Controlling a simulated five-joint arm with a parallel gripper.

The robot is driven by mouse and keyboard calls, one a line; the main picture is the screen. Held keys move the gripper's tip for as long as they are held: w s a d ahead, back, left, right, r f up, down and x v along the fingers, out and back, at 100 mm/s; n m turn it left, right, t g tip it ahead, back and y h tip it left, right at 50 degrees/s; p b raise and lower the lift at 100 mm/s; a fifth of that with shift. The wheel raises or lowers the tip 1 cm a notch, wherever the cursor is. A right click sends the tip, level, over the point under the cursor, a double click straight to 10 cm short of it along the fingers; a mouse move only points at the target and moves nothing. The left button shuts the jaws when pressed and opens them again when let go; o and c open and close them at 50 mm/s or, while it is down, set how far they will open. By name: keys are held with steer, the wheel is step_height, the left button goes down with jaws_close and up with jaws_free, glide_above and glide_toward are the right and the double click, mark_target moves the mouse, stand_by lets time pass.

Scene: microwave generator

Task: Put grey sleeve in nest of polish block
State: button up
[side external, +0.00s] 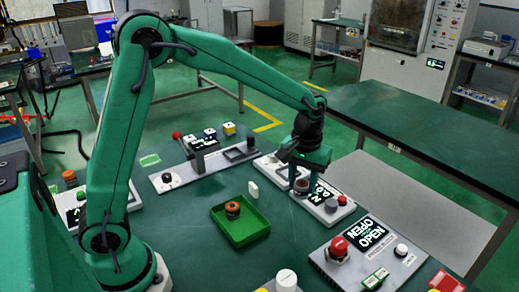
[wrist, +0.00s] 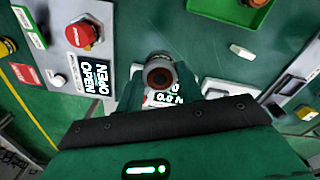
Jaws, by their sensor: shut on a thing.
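My gripper (side external: 302,172) points down over the panel with the lit readout, at the right-centre of the side view. In the wrist view my gripper (wrist: 159,82) is shut on a short round grey sleeve (wrist: 158,62), with a dark bore and reddish-brown inner ring facing the camera. In the side view the sleeve's lower end (side external: 302,186) shows just below the fingers, close above or touching the panel; I cannot tell which. The panel (side external: 325,207) carries a white lit readout and a red knob. I cannot tell which fixture is the polish block, and no nest shows clearly.
A green tray (side external: 246,238) holds a dark and orange round part (side external: 233,209). A panel marked OPEN (side external: 368,238) with a red button (side external: 338,248) stands at the front right. A white tab (side external: 253,189) stands on the table. Another panel with dice-like blocks (side external: 209,134) lies behind.

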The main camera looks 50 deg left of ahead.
steer(key=w+a+r, duration=0.1)
steer(key=w+a, duration=0.6)
steer(key=w, duration=0.1)
steer(key=shift+a+r, duration=0.1)
glide_toward(281, 167)
steer(key=d+f, duration=0.2)
steer(key=d, duration=0.1)
steer(key=shift+w+f, duration=0.3)
steer(key=shift+w, duration=0.05)
steer(key=shift+f, duration=2)
steer(key=shift+f, duration=0.15)
steer(key=o, duration=1.1)
